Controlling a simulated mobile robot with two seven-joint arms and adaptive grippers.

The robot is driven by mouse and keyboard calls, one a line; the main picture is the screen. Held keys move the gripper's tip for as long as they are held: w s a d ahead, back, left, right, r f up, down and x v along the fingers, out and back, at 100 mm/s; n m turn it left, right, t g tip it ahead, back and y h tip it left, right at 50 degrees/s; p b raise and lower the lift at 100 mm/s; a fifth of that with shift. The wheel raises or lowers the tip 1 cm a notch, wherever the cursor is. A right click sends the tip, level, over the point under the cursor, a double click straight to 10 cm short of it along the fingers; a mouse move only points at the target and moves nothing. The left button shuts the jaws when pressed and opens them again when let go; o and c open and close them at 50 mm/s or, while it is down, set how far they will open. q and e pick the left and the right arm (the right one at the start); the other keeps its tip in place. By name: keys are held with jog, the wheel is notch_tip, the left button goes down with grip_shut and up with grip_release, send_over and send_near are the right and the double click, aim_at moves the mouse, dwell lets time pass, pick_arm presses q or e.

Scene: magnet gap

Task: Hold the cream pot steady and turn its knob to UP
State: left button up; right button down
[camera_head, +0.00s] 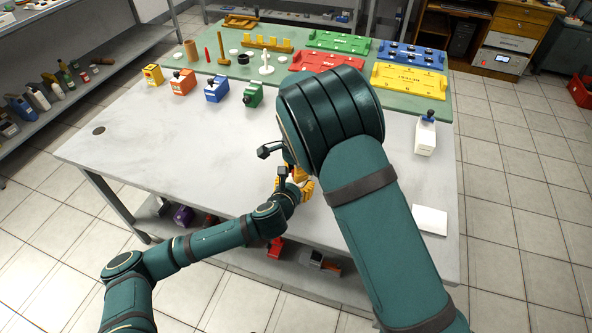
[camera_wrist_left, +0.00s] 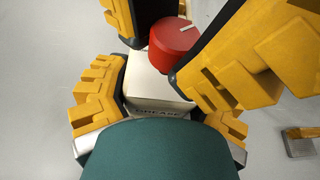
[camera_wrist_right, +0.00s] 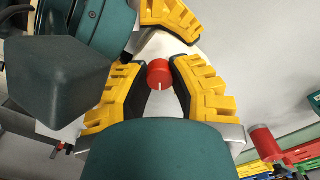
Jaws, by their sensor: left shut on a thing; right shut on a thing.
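The cream pot (camera_wrist_left: 152,84) is a small box with dark lettering and a red knob (camera_wrist_left: 175,45) on top. It stands between the fingers of my left gripper (camera_wrist_left: 160,98), which is shut on its body. My right gripper (camera_wrist_right: 160,72) is shut on the red knob, which also shows in the right wrist view (camera_wrist_right: 159,76). A white pointer line on the knob points down the picture there, and up and right in the left wrist view. In the head view my right arm hides the pot, and the grippers show only as small yellow parts.
Yellow (camera_head: 152,75), orange (camera_head: 183,82), blue (camera_head: 217,89) and green (camera_head: 253,94) knobbed boxes stand behind on the table (camera_head: 150,140). A white box with a dark knob (camera_head: 426,133) and a white plate (camera_head: 430,219) are at right. The table's left is clear.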

dwell(0.3)
jog(key=c, duration=0.7)
grip_release()
jog(key=shift+c, duration=0.2)
jog(key=shift+r, duration=0.1)
notch_tip(320, 180, up, 12)
pick_arm(q)
jog(key=o, duration=1.4)
jog(key=shift+o, duration=0.2)
jog(key=shift+s, duration=0.1)
